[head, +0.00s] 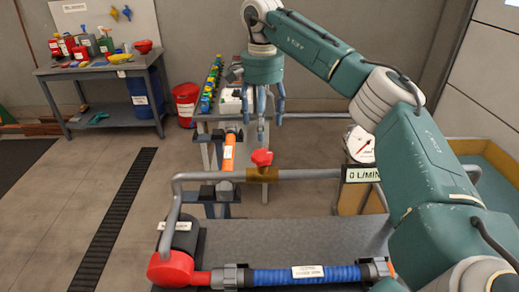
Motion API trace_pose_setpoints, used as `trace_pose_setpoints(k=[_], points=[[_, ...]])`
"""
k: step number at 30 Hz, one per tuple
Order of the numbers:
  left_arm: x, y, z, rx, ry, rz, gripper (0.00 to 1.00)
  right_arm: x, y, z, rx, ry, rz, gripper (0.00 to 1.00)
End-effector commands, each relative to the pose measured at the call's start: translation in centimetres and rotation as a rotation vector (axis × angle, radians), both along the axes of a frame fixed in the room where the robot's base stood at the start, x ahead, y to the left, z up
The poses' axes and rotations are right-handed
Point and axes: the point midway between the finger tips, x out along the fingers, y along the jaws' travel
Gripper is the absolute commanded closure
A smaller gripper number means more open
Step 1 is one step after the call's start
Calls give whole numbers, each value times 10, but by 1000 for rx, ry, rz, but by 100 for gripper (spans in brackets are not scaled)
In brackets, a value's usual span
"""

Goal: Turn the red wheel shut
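The red wheel (262,157) is a small handle on top of a brass valve body (262,174). The valve sits in a grey pipe (325,174) that runs across the middle of the head view. My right gripper (264,118) points down above the red wheel, with a visible gap between its fingertips and the wheel in the picture. Its blue-grey fingers are spread apart and nothing is between them. How far away it is in depth is hard to tell. My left gripper is not in view.
A round gauge (360,144) and a flow display (362,175) stand right of the valve, partly behind my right arm. A red pump part (176,268) and blue hose (300,276) lie in front. A workbench (100,65) and red bucket (185,100) are behind left.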

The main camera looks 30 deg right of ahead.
Motion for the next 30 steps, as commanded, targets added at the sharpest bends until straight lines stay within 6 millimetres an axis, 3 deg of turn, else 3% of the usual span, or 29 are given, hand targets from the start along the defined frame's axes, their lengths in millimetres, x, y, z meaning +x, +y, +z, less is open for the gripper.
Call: trace_pose_setpoints(k=[18,30], points=[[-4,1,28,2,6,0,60,-1,1,-95,0,3,1,31],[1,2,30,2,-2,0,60,0,1,-106,1,0,1,31]])
